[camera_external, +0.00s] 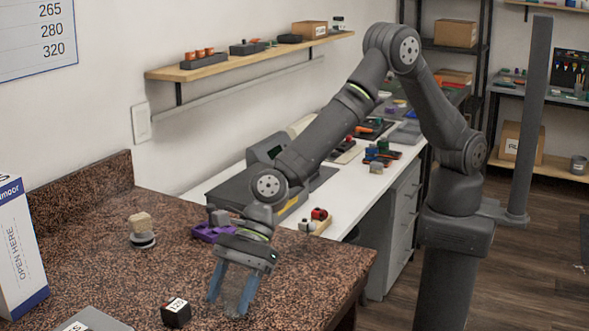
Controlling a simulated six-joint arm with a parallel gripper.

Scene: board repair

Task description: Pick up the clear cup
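My gripper (231,299) points down over the near part of the speckled brown counter (110,270). Its two bluish fingers are spread apart. A faint, see-through grey-blue shape, which looks like the clear cup (235,283), shows between the fingers, close to the right one. Its outline blends with the fingers and counter. I cannot tell whether the fingers touch it or whether it rests on the counter.
A small black labelled block (176,312) lies left of my gripper. A purple part (210,233) lies behind it. A tan block on a round grey base (141,230) stands farther left. A white-and-blue box (20,250) is at the left edge. The counter's middle left is clear.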

